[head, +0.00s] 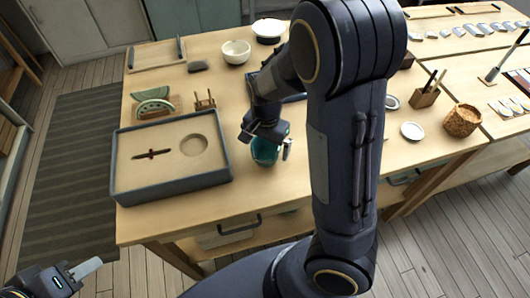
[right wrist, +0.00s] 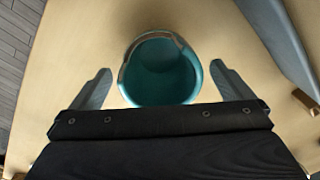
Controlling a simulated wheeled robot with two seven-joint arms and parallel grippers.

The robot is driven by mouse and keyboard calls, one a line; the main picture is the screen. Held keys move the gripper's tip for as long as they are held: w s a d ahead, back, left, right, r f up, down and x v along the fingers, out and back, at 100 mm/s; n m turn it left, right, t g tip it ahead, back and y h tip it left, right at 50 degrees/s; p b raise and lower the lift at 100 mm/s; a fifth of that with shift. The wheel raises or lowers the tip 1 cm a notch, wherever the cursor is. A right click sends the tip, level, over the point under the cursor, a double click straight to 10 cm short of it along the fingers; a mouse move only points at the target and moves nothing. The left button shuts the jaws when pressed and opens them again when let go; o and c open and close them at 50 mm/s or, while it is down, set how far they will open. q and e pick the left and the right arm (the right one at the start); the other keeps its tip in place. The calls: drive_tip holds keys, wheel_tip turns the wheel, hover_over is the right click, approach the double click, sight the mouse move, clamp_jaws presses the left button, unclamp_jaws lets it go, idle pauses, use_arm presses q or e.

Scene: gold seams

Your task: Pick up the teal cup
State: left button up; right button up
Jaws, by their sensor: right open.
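The teal cup (head: 265,151) stands on the wooden table, right of the grey-rimmed tray, partly hidden under my right gripper (head: 270,140). In the right wrist view the teal cup (right wrist: 160,72) is seen from above, its round mouth open and its inside empty. My right gripper (right wrist: 160,85) is open, with one finger on each side of the cup and a visible gap on both sides. My left gripper (head: 75,275) is at the lower left, away from the table, and its jaw state is unclear.
The grey-rimmed tray (head: 215,178) holds a dark stick and has a round recess. A white bowl (head: 236,52), a small wooden rack (head: 204,100) and green curved pieces (head: 153,100) are behind. A wooden holder (head: 425,97) and cork pot (head: 462,120) stand to the right.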

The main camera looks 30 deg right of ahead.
sight(265, 152)
wheel_tip(265, 152, down, 3)
drive_tip(key=shift+r, duration=0.2)
drive_tip(key=c, duration=1)
drive_tip(key=shift+r, duration=0.1)
drive_tip(key=shift+r, duration=0.1)
